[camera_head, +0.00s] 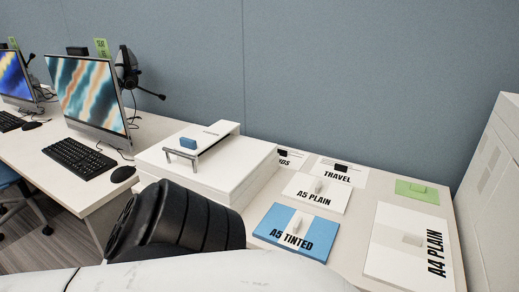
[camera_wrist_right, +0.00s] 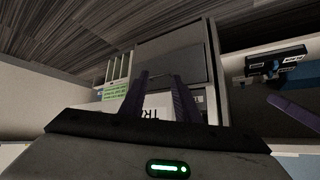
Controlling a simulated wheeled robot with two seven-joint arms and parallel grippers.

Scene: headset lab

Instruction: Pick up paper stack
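Several labelled paper stacks lie on the white desk in the head view. The blue-and-white "A5 TINTED" stack (camera_head: 272,222) is nearest, with the white "A5 PLAIN" stack (camera_head: 328,204) behind it. The larger "A4 PLAIN" stack (camera_head: 395,262) lies at the right. My right gripper (camera_wrist_right: 160,76) shows only in the right wrist view, its two dark fingers apart. A white surface with partly hidden black letters (camera_wrist_right: 157,103) shows between the fingers; I cannot tell whether it touches them. My left gripper is not in view.
A white box-like machine (camera_head: 218,172) with a blue block stands left of the stacks. The "TRAVEL" stack (camera_head: 338,171) and a green pad (camera_head: 417,191) lie at the back. A tall white unit (camera_head: 492,190) bounds the right. My black arm link covers the front left.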

